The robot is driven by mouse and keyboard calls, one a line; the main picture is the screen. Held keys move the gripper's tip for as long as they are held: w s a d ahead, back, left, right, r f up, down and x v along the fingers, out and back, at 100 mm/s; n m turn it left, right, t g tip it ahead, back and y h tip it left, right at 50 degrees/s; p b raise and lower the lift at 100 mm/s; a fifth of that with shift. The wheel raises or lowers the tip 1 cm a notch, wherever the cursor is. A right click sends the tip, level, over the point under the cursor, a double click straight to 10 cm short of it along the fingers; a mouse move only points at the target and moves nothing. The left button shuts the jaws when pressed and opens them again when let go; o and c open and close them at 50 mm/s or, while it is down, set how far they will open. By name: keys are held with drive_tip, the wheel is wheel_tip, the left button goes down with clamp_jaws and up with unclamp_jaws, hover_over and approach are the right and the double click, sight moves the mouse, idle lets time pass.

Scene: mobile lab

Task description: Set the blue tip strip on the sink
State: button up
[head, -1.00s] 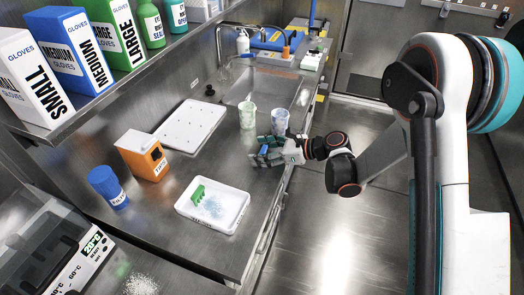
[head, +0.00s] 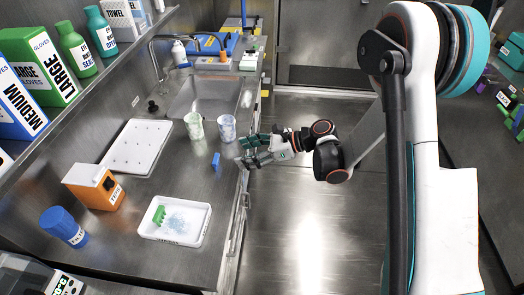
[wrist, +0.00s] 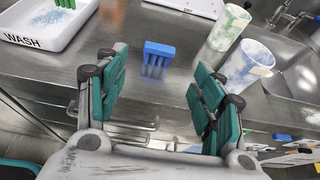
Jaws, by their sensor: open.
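The blue tip strip (head: 215,161) stands on the steel counter near its front edge, just in front of the two cups. In the wrist view the strip (wrist: 158,52) shows a blue bar with several prongs below it, ahead of my gripper and roughly centred between the fingers. My gripper (head: 250,151) is open and empty, at the counter's edge to the right of the strip and apart from it. Its two green-padded fingers also show in the wrist view (wrist: 156,88). The sink (head: 192,98) lies farther back, beyond the cups.
A green patterned cup (head: 194,126) and a blue patterned cup (head: 227,128) stand between the strip and the sink. A white wash tray (head: 200,238) with a green piece is nearer. A white perforated board (head: 136,147) lies left. An orange box (head: 93,187) stands nearby.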

drive_tip(key=shift+r, duration=0.1)
drive_tip(key=w+d+r+m+t, duration=0.2)
drive_tip(key=w+r+m+t, duration=0.15)
drive_tip(key=r, duration=0.45)
drive_tip(key=w+d+r+m+t+y, duration=0.1)
drive_tip(key=w+r+m+t, duration=0.1)
drive_tip(key=r+m+t, duration=0.45)
drive_tip(key=w+d+r+m+t, duration=0.1)
drive_tip(key=w+d+r+m, duration=0.15)
drive_tip(key=r, duration=0.75)
drive_tip(key=d+r+m+t+h, duration=0.75)
drive_tip(key=d+r+m, duration=0.4)
drive_tip(key=m, duration=0.45)
drive_tip(key=s+d+f+m+g+h, duration=0.55)
drive_tip(key=s+d+m+h, duration=0.5)
drive_tip(key=m, duration=0.55)
drive_tip(key=s+f+m+g+y, duration=0.1)
drive_tip(key=s+f+m+g, duration=0.2)
drive_tip(key=s+f, duration=0.3)
drive_tip(key=s+a+f+m+g+y, duration=0.1)
drive_tip(key=s+f+m+g, duration=0.3)
drive_tip(key=s, duration=1)
wheel_tip(320, 180, down, 3)
drive_tip(key=shift+a+r+m+y, duration=0.15)
drive_tip(key=shift+a+m+y, duration=0.1)
drive_tip(key=shift+m+y, duration=0.5)
